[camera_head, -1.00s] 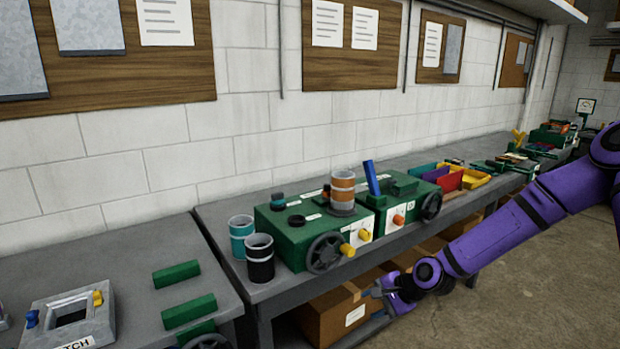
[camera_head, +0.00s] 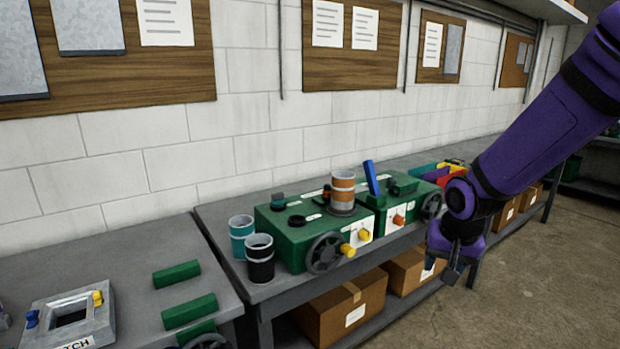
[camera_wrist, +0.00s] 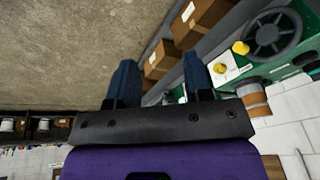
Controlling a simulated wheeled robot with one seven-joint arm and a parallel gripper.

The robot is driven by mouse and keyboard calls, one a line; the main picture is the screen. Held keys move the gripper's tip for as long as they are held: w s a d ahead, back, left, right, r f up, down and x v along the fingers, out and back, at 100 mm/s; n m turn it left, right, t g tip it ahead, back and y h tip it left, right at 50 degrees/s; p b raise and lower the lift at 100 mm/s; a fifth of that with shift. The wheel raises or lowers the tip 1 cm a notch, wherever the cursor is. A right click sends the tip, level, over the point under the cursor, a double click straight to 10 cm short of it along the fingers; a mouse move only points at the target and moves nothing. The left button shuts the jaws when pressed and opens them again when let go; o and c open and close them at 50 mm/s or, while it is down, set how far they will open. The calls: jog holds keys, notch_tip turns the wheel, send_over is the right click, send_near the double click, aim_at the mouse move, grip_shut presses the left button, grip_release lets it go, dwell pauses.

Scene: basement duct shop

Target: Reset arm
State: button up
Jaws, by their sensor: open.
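My purple arm comes in from the right in the head view. My gripper (camera_head: 455,262) hangs in front of the workbench edge, apart from everything, with its fingers pointing down. In the wrist view my gripper (camera_wrist: 162,80) shows two blue-grey fingers spread apart with nothing between them. The green machine (camera_head: 300,232) with a handwheel and yellow knobs stands on the bench, left of my gripper. Part of it shows at the upper right of the wrist view (camera_wrist: 285,60). My forearm hides the far part of the bench.
A black cup (camera_head: 260,260) and a teal cup (camera_head: 241,236) stand at the bench's left end. Cardboard boxes (camera_head: 342,302) sit on the shelf below. Coloured bins (camera_head: 440,172) are farther back, partly hidden. The concrete floor (camera_head: 545,270) at right is clear.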

jog(key=s+d+r+n+t, duration=0.1)
jog(key=s+r, duration=0.8)
jog(key=s, duration=0.2)
jog(key=s+d+r+n+t, duration=0.1)
jog(key=s+d+r+n, duration=0.1)
jog(key=s+r, duration=0.7)
jog(key=s, duration=0.2)
jog(key=shift+s+d+r+n, duration=0.15)
jog(key=shift+s+d+n, duration=0.05)
jog(key=shift+s+n, duration=0.1)
